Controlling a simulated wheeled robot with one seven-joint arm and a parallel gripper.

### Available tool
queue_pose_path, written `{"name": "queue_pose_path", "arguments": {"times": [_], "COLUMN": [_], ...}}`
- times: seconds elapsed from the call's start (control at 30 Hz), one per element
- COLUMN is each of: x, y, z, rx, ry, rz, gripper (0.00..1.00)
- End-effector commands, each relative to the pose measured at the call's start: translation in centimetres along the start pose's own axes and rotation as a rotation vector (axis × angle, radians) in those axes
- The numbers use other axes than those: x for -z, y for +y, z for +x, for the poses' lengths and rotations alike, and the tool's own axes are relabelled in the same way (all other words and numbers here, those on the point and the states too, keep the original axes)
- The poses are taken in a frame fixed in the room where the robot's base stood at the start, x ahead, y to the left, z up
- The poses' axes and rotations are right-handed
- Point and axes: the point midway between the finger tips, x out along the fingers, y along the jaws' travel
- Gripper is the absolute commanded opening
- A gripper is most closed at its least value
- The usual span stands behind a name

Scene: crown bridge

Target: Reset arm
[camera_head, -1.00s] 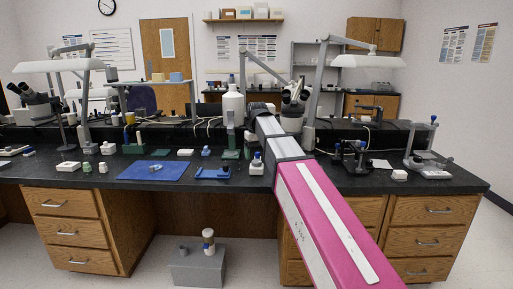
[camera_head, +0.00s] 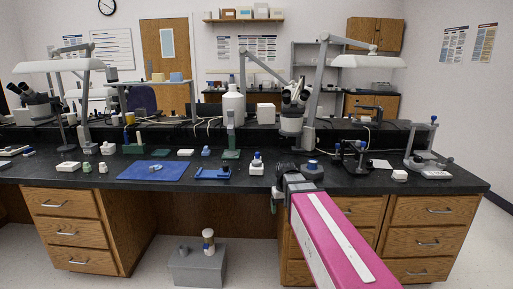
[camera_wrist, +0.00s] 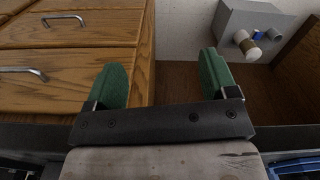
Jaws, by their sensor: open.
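My gripper (camera_wrist: 162,78) is open and empty in the wrist view, its two green fingers wide apart. Between them I see the side of a wooden cabinet and a strip of floor. In the head view my gripper (camera_head: 276,203) hangs at the front edge of the black bench (camera_head: 235,182), partly hidden by my own wrist. The pink link of my arm reaches up from the lower right.
A blue mat (camera_head: 130,171), a blue holder (camera_head: 211,173) and a small white device (camera_head: 257,166) stand on the bench. Wooden drawers (camera_wrist: 65,60) are close in the wrist view. A grey box (camera_head: 197,265) with bottles stands on the floor.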

Motion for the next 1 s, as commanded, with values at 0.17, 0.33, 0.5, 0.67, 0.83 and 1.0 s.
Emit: {"name": "queue_pose_path", "arguments": {"times": [0.17, 0.33, 0.5, 0.67, 0.83, 1.0], "x": [-4.8, -8.9, -11.8, -13.0, -13.1, -13.1], "y": [2.3, 4.0, 5.0, 5.5, 5.5, 5.5], "z": [5.4, 9.6, 12.3, 13.4, 13.5, 13.5], "rx": [0.000, 0.000, 0.000, 0.000, -0.001, -0.001], "ry": [-0.003, -0.002, 0.001, 0.003, 0.004, 0.004], "rz": [0.061, 0.116, 0.156, 0.173, 0.176, 0.175], "gripper": [0.79, 0.79, 0.79, 0.79, 0.79, 0.79]}}
